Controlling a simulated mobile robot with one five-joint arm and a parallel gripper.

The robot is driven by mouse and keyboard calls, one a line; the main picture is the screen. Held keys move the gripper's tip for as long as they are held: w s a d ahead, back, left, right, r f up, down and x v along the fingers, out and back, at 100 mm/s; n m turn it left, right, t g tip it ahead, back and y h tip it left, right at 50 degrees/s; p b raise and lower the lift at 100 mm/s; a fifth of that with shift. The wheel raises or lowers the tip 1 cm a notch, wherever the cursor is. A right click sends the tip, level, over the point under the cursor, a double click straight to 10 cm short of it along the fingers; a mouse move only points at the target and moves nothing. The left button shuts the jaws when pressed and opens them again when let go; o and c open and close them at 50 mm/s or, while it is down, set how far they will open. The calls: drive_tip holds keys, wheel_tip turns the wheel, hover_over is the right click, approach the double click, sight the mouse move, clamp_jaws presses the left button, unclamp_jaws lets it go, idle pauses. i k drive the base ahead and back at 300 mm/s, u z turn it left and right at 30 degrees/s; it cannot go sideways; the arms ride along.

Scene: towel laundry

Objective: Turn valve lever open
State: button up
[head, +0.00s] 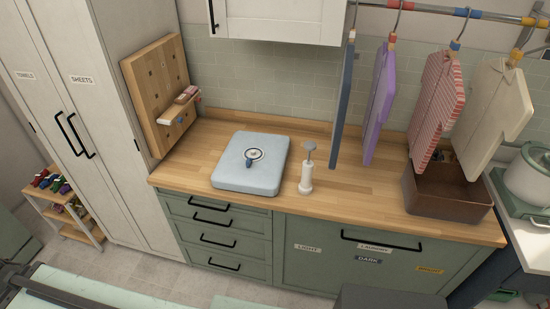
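A light blue, rounded slab (229,172) lies on the wooden counter, left of its middle. On its top is a small round white disc with a dark rim (256,153). A short blue-handled lever (248,161) sits on the disc, its handle pointing toward the front of the counter. This is the only thing I see that looks like a valve lever; I cannot tell whether its position is open or closed. My gripper is not in view.
A white post with a grey knob (307,179) stands right of the slab. A pegboard (150,82) leans at the counter's left end. Hanging cloths (380,100) and a brown bin (445,200) are at the right. The counter's front strip (330,208) is clear.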

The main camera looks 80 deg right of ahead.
sight(249, 160)
drive_tip(key=z, duration=0.85)
drive_tip(key=i, duration=1)
drive_tip(key=u, duration=0.05)
